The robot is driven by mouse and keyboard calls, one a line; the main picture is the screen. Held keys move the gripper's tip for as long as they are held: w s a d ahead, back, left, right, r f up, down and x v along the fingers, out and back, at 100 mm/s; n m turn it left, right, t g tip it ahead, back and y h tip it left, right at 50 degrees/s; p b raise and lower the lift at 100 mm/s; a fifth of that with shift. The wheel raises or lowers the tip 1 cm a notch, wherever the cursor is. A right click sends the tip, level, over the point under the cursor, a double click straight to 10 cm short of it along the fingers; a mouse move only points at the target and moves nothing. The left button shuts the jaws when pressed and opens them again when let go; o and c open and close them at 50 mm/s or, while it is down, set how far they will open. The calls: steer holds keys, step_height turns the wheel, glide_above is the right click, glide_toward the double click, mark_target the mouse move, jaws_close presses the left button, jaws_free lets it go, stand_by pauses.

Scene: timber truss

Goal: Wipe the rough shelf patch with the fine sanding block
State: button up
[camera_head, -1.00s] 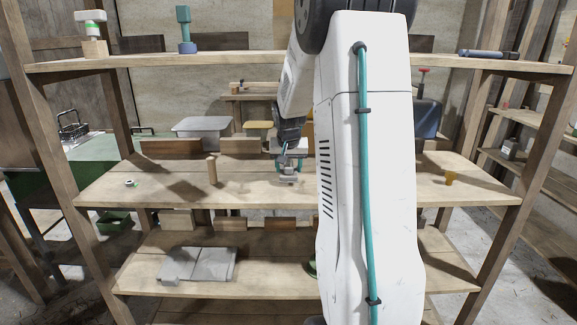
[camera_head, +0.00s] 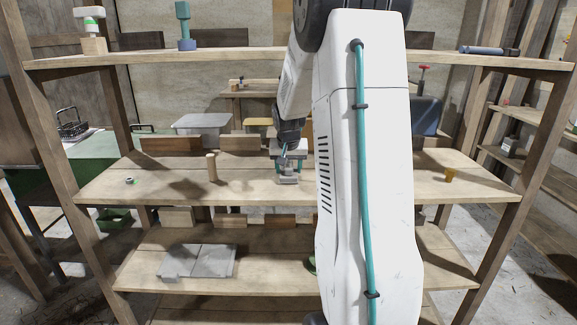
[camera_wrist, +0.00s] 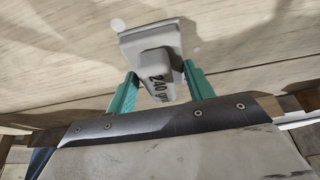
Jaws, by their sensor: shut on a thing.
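A grey sanding block (camera_wrist: 150,44) with "240" printed on its handle is between the teal fingers of my gripper (camera_wrist: 159,72) in the wrist view. In the head view my gripper (camera_head: 287,163) is shut on the block (camera_head: 288,179), over the front part of the middle shelf (camera_head: 240,189). The block's flat base is at or very near the wood; I cannot tell whether it touches. The wrist view shows pale round marks (camera_wrist: 117,24) on the shelf wood (camera_wrist: 55,55) beside the block. I cannot make out a distinct rough patch; the block or my arm may hide it.
A wooden peg (camera_head: 211,168) stands left of my gripper, and a small ring-like item (camera_head: 130,181) lies farther left. A yellow cup-like piece (camera_head: 450,175) stands at the right. The upper shelf (camera_head: 250,57) spans above. Shelf wood between these items is clear.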

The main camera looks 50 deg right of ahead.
steer(key=shift+f, duration=0.3)
steer(key=shift+s+d, duration=1.3)
steer(key=shift+s, duration=0.2)
steer(key=shift+w+a+f, duration=0.15)
steer(key=shift+w+a, duration=0.55)
steer(key=shift+w, duration=0.05)
steer(key=shift+w+a+f, duration=0.15)
steer(key=shift+w+a, duration=0.5)
steer(key=shift+w, duration=0.05)
steer(key=shift+c, duration=0.3)
steer(key=shift+r, duration=3.1)
